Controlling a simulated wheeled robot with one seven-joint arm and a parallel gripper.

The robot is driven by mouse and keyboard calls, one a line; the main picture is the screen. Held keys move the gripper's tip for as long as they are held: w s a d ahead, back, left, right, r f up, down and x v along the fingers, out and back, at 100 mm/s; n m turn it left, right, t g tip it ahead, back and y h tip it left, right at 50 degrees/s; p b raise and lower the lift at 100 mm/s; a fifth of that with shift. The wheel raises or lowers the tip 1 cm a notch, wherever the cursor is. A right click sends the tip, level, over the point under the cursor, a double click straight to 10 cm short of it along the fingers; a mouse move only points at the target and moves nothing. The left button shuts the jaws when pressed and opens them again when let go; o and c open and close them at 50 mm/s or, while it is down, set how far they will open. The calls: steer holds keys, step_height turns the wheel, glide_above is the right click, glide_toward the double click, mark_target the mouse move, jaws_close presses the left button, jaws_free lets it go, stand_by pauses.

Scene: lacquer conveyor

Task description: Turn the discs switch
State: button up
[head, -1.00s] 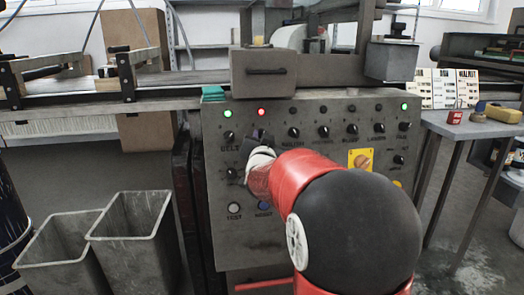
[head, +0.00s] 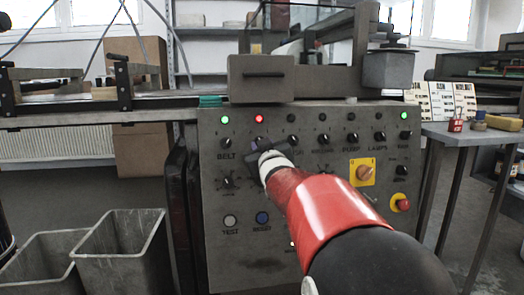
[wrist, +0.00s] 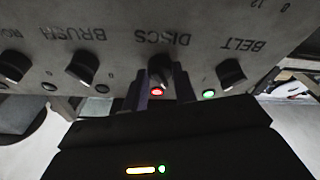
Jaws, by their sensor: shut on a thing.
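The lamp above the switch (head: 259,118) is red. The knob's exact pointer angle is hard to make out.
The belt knob (wrist: 231,74) is beside the discs knob, with a green lamp (head: 225,119). The brush knob (wrist: 82,67) is on the other side. A yellow-backed switch (head: 362,172) and a red button (head: 400,203) are at lower right. Grey bins (head: 125,255) stand at left.

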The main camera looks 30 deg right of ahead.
stand_by(0.5)
steer(key=o, duration=1)
steer(key=shift+c, duration=0.2)
steer(key=v, duration=0.7)
steer(key=shift+s, duration=0.35)
steer(key=shift+a+f, duration=0.1)
steer(key=shift+f, duration=0.05)
steer(key=s+a+f+g+y, duration=0.2)
steer(key=s+a+f+g, duration=0.55)
steer(key=s+f, duration=0.55)
steer(key=s+a+f+g+y, duration=0.3)
steer(key=s+a+f+g, duration=0.3)
steer(key=s+a+f, duration=0.65)
steer(key=s+d+r+p, duration=0.1)
steer(key=d+r+p, duration=0.1)
steer(key=r+p, duration=0.4)
steer(key=s+d+r+p, duration=0.1)
steer(key=r+p, duration=0.6)
steer(key=r, duration=0.2)
steer(key=shift+d+r+m, duration=0.3)
steer(key=shift+d+r, duration=0.1)
